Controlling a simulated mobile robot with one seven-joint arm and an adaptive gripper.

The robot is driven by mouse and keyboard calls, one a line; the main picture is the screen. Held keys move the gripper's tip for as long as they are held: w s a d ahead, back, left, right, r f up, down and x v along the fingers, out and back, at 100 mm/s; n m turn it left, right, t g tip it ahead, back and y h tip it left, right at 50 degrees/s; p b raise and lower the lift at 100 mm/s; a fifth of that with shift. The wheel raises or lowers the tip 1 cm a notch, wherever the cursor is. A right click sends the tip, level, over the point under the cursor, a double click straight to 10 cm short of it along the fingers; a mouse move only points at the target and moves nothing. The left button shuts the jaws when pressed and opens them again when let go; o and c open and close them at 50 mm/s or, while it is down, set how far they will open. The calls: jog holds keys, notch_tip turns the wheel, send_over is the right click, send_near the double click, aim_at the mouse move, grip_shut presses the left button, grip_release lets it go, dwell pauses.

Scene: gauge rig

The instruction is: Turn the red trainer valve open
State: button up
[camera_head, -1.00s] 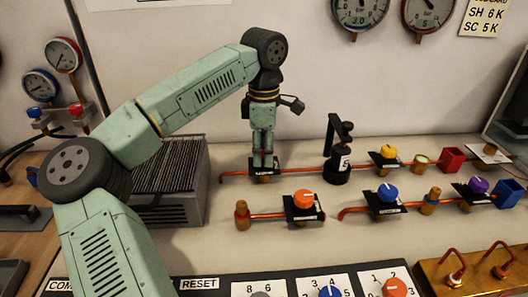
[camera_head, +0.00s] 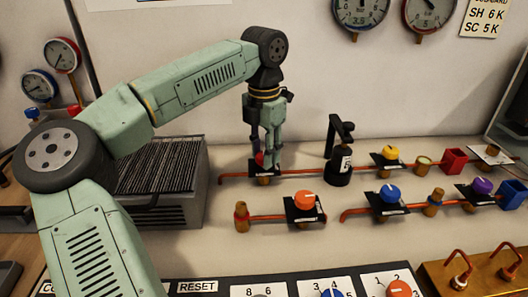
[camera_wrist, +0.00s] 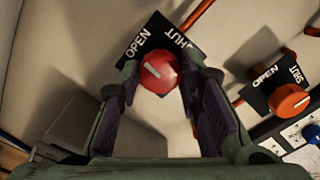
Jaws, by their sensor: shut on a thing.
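The red valve knob (camera_head: 260,158) stands on a dark plate on the copper pipe at the back left of the bench. In the wrist view the red knob (camera_wrist: 165,72) is round, with a pale pointer mark at its upper left, on the OPEN side of its plate (camera_wrist: 158,38). The plate reads OPEN at left and SHUT at right. My gripper (camera_head: 267,162) points down over the valve, its fingers on either side of the knob and shut on it. In the head view the fingers hide part of the knob.
An orange valve (camera_head: 304,199) stands in front, and it shows at right in the wrist view (camera_wrist: 289,99). A black stand (camera_head: 339,150) is close to the right of my gripper. A grey ribbed box (camera_head: 165,185) lies to the left. Blue (camera_head: 389,193) and yellow (camera_head: 390,153) valves are farther right.

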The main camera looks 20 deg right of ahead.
jog(key=shift+n, duration=0.6)
jog(key=o, duration=1.2)
jog(key=shift+c, duration=0.2)
jog(key=shift+r, duration=0.1)
notch_tip(320, 180, up, 12)
